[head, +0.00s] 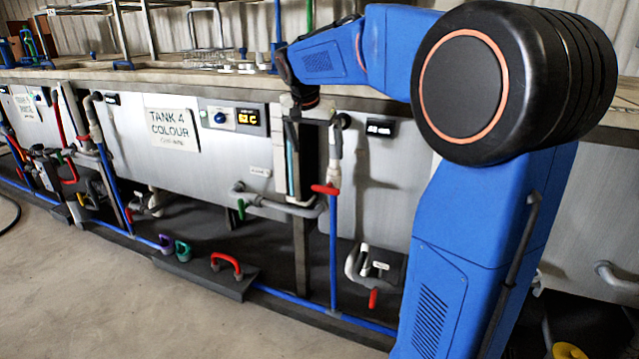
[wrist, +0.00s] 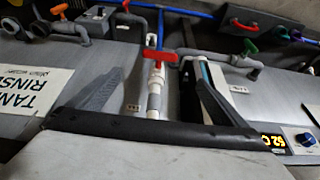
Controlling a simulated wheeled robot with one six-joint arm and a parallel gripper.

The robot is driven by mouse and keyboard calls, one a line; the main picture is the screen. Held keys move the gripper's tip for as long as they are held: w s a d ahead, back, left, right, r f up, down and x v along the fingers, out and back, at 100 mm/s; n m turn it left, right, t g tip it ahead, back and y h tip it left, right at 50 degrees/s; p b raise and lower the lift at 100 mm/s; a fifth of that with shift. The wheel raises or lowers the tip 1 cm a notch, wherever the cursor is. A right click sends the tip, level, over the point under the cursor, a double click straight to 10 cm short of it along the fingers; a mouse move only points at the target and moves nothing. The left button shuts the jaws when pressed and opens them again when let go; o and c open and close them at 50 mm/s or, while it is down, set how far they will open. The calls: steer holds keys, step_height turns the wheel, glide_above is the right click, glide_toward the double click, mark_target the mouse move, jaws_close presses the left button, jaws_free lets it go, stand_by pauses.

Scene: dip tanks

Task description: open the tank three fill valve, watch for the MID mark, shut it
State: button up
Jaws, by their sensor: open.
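A red lever handle (wrist: 158,57) sits crosswise on a white upright pipe (wrist: 154,92) in the wrist view. The handle (head: 326,190) also shows in the head view, above a blue pipe. My gripper (wrist: 160,75) is open and empty, with one dark finger on each side of the pipe; contact cannot be told. A sign reading TAN and RINSE (wrist: 28,100) is at the left, its number cut off. A dark upright strip with a teal edge (head: 292,160), perhaps a level gauge, stands beside the pipe; no MID mark is legible.
The TANK 4 COLOUR sign (head: 172,130) and a lit display (head: 250,117) are left of the pipe. A grey drain pipe (head: 275,203) with a green handle juts out below. My arm hides the panel at right.

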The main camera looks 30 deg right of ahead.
mark_target(325, 187)
steer(key=x, duration=1.6)
steer(key=shift+f, duration=0.25)
steer(key=shift+c, duration=0.4)
steer(key=c, duration=1)
